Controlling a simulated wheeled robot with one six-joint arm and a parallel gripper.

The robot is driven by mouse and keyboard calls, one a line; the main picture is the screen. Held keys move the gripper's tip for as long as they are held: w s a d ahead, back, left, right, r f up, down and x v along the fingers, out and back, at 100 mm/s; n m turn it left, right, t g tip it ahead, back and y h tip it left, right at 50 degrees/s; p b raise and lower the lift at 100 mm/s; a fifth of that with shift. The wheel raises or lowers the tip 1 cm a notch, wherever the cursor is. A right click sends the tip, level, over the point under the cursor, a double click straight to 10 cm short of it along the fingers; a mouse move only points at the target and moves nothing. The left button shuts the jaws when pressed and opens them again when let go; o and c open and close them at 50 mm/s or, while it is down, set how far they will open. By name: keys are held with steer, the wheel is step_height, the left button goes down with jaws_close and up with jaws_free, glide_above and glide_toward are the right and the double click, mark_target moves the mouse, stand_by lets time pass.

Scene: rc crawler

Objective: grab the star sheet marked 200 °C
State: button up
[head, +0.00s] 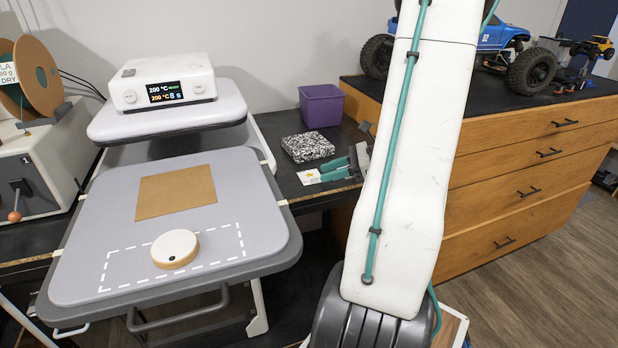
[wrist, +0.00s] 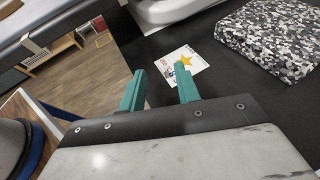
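The star sheet (wrist: 195,64) is a small white card with a yellow star and red print too small to read for certain. It lies flat on the black table and also shows in the head view (head: 309,177), left of my gripper (head: 330,169). In the wrist view my gripper (wrist: 160,70) has its two teal fingers apart, with nothing held between them. The right fingertip overlaps the card's lower part in the picture; I cannot tell whether it touches.
A speckled block (head: 307,147) lies behind the card, with a purple bin (head: 321,105) beyond. The heat press (head: 100,215), its display reading 200 °C, stands left. A wooden drawer cabinet (head: 530,165) carrying a blue crawler stands right. Bare black table (wrist: 225,110) surrounds the card.

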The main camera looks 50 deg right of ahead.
mark_target(316, 184)
steer(key=shift+x, duration=2.2)
steer(key=shift+s+f, duration=0.15)
jaws_close()
